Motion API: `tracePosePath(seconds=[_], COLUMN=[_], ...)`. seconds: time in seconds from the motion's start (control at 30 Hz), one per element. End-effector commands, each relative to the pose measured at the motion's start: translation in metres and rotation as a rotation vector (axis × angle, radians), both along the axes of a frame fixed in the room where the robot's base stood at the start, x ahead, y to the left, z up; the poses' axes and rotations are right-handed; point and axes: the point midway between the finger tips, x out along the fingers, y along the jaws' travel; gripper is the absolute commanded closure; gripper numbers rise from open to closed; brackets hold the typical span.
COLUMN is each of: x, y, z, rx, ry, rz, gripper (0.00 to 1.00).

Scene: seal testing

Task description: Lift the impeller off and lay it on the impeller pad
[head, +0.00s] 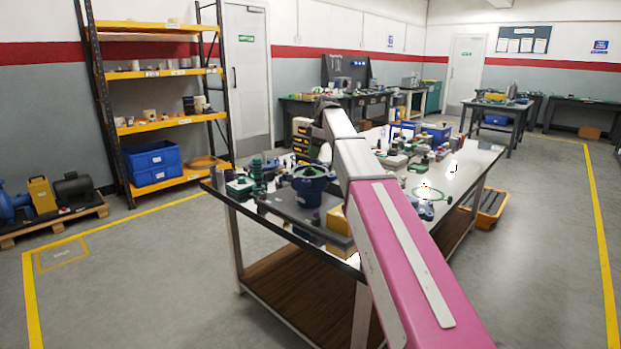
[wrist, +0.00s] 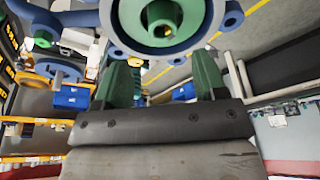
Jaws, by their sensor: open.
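In the wrist view my gripper (wrist: 162,72) is open, its two green fingers apart with nothing held between them. Just beyond the fingertips, at the top edge, is a round blue pump body (wrist: 207,22) with a pale ring and a green centre part (wrist: 166,40) around a dark bore; I cannot tell whether this centre part is the impeller. In the head view a blue pump casing (head: 309,182) stands on a grey board at the near left of the table. My arm hides the gripper there. I cannot make out the impeller pad for certain.
Shelves (head: 165,128) with blue bins stand at left. The floor at right is mostly clear.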

Motion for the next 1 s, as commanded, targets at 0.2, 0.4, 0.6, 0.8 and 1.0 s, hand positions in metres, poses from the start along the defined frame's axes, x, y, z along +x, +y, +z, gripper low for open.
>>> tracePosePath(seconds=[0.2,0.4,0.6,0.8,1.0], x=[-0.001,-0.005,-0.005,-0.004,-0.005], y=[0.004,0.007,0.013,0.013,0.013], z=[-0.018,-0.038,-0.063,-0.065,-0.065], rx=[0.0,0.0,0.0,0.0,0.0], ry=[0.0,0.0,0.0,-0.001,0.0], rz=[0.0,0.0,0.0,-0.001,-0.001], gripper=[0.35,0.35,0.35,0.35,0.84])
